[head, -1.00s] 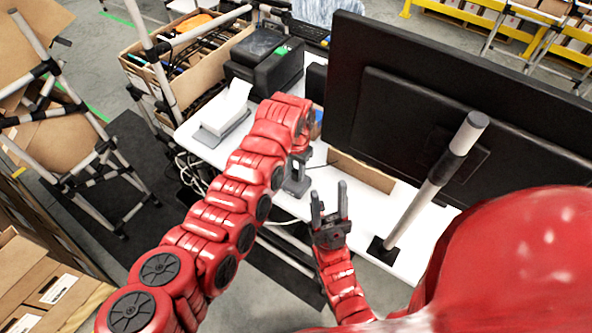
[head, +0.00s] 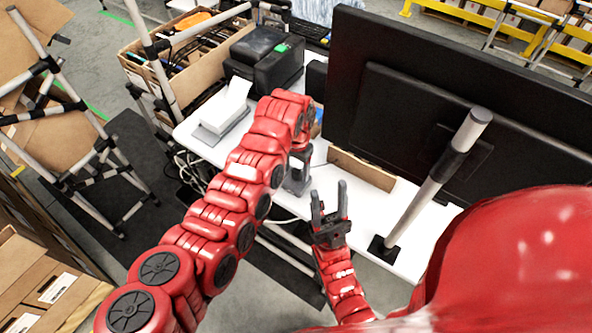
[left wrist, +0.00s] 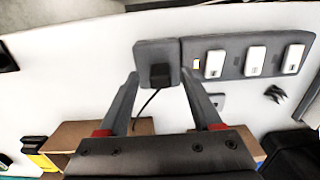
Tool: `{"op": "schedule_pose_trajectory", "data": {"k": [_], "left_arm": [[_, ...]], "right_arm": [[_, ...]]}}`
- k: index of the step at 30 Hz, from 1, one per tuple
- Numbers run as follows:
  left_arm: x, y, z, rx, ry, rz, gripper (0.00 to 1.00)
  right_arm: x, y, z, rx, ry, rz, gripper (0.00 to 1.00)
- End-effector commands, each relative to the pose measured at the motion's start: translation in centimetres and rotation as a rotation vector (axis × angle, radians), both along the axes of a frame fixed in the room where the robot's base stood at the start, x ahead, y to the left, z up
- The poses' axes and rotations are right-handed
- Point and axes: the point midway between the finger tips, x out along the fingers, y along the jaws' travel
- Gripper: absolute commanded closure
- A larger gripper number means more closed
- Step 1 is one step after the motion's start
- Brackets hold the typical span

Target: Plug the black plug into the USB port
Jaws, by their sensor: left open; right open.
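In the left wrist view a black plug (left wrist: 159,74) with a thin black cable sits against a small grey square block (left wrist: 154,50). My left gripper (left wrist: 160,77) is open, one finger on each side of the plug and block; contact cannot be told. A grey strip (left wrist: 228,44) with several white modules (left wrist: 255,60) adjoins the block. I cannot tell which opening is the USB port. In the head view my left gripper (head: 298,180) is over the white table, partly hidden by its arm. My right gripper (head: 329,198) is open and empty near the table's front edge.
A large black monitor (head: 420,85) and a grey post (head: 437,180) stand at the right. A cardboard strip (head: 361,170) stands on the white table (head: 320,183). A black printer (head: 262,62) and a white-topped box (head: 224,112) are at the back left.

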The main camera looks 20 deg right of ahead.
Motion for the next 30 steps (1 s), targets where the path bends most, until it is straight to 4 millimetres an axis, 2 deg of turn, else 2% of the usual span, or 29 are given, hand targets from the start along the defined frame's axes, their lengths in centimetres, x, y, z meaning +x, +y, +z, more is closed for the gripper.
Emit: {"op": "schedule_pose_trajectory", "data": {"k": [7, 9, 15, 22, 30], "left_arm": [[0.2, 0.0, 4.5, -0.004, -0.006, 0.001, 0.34], [0.3, 0.0, 6.6, -0.005, -0.008, 0.003, 0.34], [0.2, 0.2, 10.9, 0.0, -0.006, 0.003, 0.34], [0.2, 0.0, 14.4, 0.0, -0.008, 0.001, 0.34], [0.1, 0.0, 16.4, -0.002, -0.004, 0.001, 0.34]], "right_arm": [[0.0, 0.0, -2.3, 0.0, 0.0, 0.0, 0.5], [0.0, 0.0, -2.5, 0.0, 0.0, 0.0, 0.5], [0.0, 0.0, -2.8, 0.0, 0.0, 0.0, 0.5], [0.0, 0.0, -3.5, 0.0, 0.0, 0.0, 0.5], [0.0, 0.0, -3.8, 0.0, 0.0, 0.0, 0.5]]}}
